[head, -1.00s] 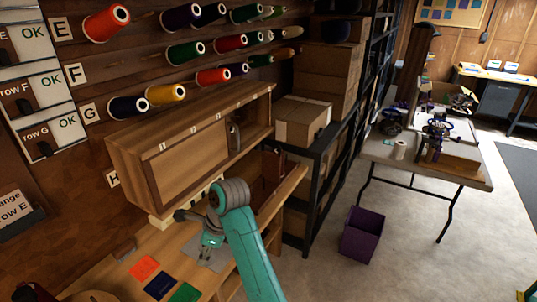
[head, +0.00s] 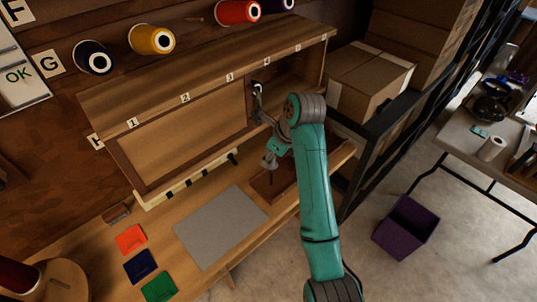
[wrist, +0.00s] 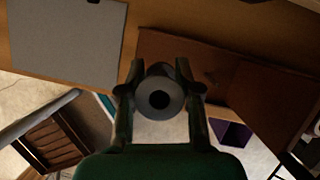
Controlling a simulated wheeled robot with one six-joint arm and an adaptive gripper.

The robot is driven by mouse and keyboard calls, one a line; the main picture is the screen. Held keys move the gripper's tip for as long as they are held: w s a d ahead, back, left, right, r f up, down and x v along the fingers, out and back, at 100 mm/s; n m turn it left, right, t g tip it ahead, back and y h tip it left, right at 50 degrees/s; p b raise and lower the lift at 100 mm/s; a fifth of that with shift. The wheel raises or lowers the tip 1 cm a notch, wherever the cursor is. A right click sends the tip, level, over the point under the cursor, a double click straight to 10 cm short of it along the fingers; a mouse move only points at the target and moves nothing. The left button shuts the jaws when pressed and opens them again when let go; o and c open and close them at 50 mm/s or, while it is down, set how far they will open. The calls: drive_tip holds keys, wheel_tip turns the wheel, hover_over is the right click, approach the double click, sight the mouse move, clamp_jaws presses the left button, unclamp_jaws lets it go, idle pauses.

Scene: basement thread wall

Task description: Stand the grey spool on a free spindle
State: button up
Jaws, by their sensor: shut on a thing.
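In the wrist view the grey spool (wrist: 160,84) sits between the two fingers of my gripper (wrist: 160,68), its end with the dark hole facing the camera. In the head view my gripper (head: 271,160) is in front of the cabinet's open right part, above the bench and right of the grey mat. The spool is too small there to tell apart from the fingers. A bare spindle (head: 195,19) sticks out of the wall between the yellow spool (head: 152,39) and the red spool (head: 238,11). A dark blue spool (head: 93,57) is at the left.
The wooden cabinet (head: 180,137), numbered along its top, juts out below the spools. The grey mat (head: 222,228) lies clear on the bench beside orange, blue and green cards. A cardboard box (head: 368,72) and black shelf stand right; a purple bin (head: 406,227) is on the floor.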

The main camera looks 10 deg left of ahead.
sight(270, 184)
drive_tip(key=shift+f, duration=4.3)
drive_tip(key=shift+f, duration=0.3)
drive_tip(key=o, duration=0.8)
drive_tip(key=shift+r, duration=0.1)
drive_tip(key=v, duration=0.7)
drive_tip(key=shift+d+r, duration=0.1)
drive_tip(key=shift+r, duration=0.05)
